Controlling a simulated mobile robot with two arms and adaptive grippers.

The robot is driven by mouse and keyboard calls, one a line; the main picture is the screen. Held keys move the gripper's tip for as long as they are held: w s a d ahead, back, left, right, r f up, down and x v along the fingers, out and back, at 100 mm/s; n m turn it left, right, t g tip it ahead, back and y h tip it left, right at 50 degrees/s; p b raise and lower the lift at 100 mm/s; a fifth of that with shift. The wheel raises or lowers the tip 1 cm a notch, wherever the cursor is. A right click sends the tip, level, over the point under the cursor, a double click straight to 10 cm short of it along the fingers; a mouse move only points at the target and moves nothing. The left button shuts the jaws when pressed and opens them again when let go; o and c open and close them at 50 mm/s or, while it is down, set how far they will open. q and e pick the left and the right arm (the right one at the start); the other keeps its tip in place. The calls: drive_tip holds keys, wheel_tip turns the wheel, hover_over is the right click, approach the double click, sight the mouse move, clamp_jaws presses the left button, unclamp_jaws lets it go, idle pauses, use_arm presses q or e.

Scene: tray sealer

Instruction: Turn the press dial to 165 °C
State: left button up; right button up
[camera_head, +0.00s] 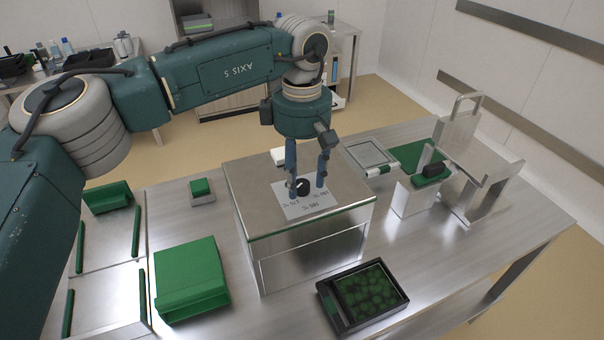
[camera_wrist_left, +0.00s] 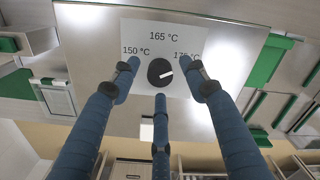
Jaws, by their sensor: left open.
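The press dial (camera_head: 303,187) is a black knob on a white label plate on top of the steel press (camera_head: 255,200). In the left wrist view the dial (camera_wrist_left: 160,72) has a white pointer mark directed to the right, toward the 175 °C side. The label plate (camera_wrist_left: 150,35) reads 150 °C at left, 165 °C at top centre and 175 °C at right, the last partly covered by a finger. My left gripper (camera_head: 307,182) points down over the dial, open, with blue fingers spread around it. Contact cannot be told. My right gripper is out of view.
A black tray with green contents (camera_head: 367,293) lies in front of the press at right. A green box (camera_head: 190,278) stands at left. A metal stand (camera_head: 468,170) with a black-and-green part is at right. Bare steel table lies between them.

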use_arm(q)
drive_tip(key=shift+f, duration=0.35)
clamp_jaws()
